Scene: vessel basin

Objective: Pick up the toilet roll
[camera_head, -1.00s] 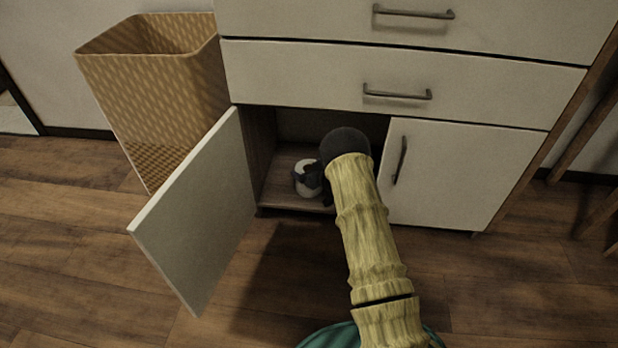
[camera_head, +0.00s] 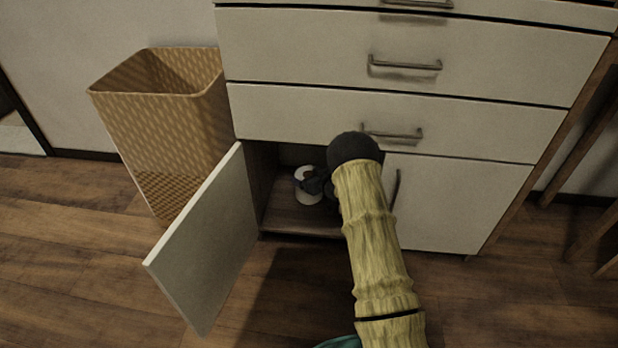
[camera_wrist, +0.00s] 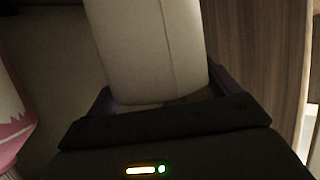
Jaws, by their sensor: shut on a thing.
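The toilet roll (camera_head: 308,194) is a white cylinder inside the open lower compartment of the cabinet, partly hidden by my gripper. My gripper (camera_head: 318,184) reaches into the compartment from the front right and is shut on the roll. In the wrist view the roll (camera_wrist: 150,50) fills the upper middle, between the dark fingers of my gripper (camera_wrist: 160,103). Whether the roll is clear of the compartment floor cannot be told.
The left cabinet door (camera_head: 205,245) stands open towards the front. The right door (camera_head: 450,205) is shut, and drawers (camera_head: 400,115) lie above. A woven basket (camera_head: 165,130) stands at left. A pink and white object (camera_wrist: 12,110) shows at the left in the wrist view.

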